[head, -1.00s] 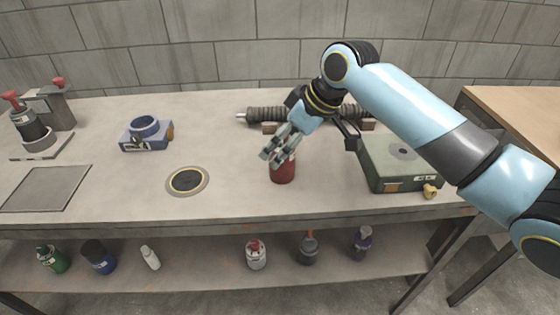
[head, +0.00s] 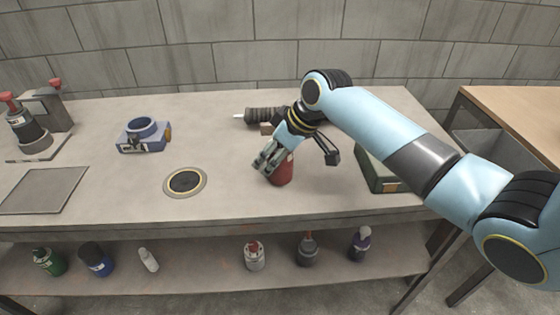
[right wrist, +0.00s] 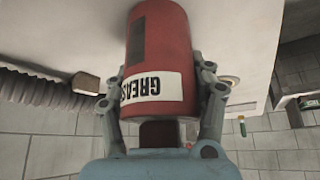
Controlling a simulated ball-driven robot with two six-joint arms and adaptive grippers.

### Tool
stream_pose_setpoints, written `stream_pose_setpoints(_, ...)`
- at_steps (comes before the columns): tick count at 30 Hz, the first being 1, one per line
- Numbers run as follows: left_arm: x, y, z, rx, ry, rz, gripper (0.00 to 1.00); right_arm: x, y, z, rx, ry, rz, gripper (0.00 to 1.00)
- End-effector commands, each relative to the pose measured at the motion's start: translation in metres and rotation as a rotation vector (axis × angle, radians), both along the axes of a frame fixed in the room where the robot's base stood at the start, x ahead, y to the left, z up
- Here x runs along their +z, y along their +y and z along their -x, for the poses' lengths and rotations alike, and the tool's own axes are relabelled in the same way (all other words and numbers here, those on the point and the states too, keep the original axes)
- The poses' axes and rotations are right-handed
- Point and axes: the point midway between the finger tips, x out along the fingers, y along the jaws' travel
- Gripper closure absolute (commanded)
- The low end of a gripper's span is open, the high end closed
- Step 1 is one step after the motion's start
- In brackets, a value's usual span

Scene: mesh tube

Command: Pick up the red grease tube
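The red grease tube (head: 284,170) stands on the workbench near its front edge, partly hidden by my right gripper (head: 265,167). In the right wrist view the tube (right wrist: 165,50) fills the middle, with its white GREASE label upside down and a dark end toward the palm. The fingers of my right gripper (right wrist: 160,75) lie on either side of it, spread and very close to its walls; firm contact cannot be made out. My left gripper is not in view.
A green-grey box (head: 372,172) stands right of the tube. A dark ribbed piece (head: 264,115) lies behind the gripper. A round black disc (head: 185,182) and a blue ring fixture (head: 144,135) are to the left. Several bottles stand on the lower shelf (head: 200,274).

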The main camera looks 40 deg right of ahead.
Motion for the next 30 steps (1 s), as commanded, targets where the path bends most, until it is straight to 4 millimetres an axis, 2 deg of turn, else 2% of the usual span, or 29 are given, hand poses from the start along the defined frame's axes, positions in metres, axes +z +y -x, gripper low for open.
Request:
stream_pose_setpoints(1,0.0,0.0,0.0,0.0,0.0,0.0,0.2,0.0,0.0,0.0,0.0,0.0,0.0,0.58)
stream_pose_setpoints(8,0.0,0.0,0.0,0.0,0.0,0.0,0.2,0.0,0.0,0.0,0.0,0.0,0.0,0.87)
stream_pose_setpoints(10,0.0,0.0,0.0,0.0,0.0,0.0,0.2,0.0,0.0,0.0,0.0,0.0,0.0,0.87)
stream_pose_setpoints(11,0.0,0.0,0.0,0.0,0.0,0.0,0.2,0.0,0.0,0.0,0.0,0.0,0.0,0.93)
stream_pose_setpoints(21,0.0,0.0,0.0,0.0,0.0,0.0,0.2,0.006,0.0,0.0,0.0,-0.001,0.001,0.93)
stream_pose_setpoints(25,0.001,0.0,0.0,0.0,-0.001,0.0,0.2,0.02,-0.001,-0.001,0.001,-0.003,0.002,0.93)
stream_pose_setpoints(29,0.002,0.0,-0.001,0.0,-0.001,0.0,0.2,0.044,0.0,-0.001,0.001,-0.006,0.002,0.93)
stream_pose_setpoints(30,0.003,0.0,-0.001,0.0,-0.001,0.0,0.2,0.046,-0.01,0.005,0.0,-0.001,0.006,0.93)
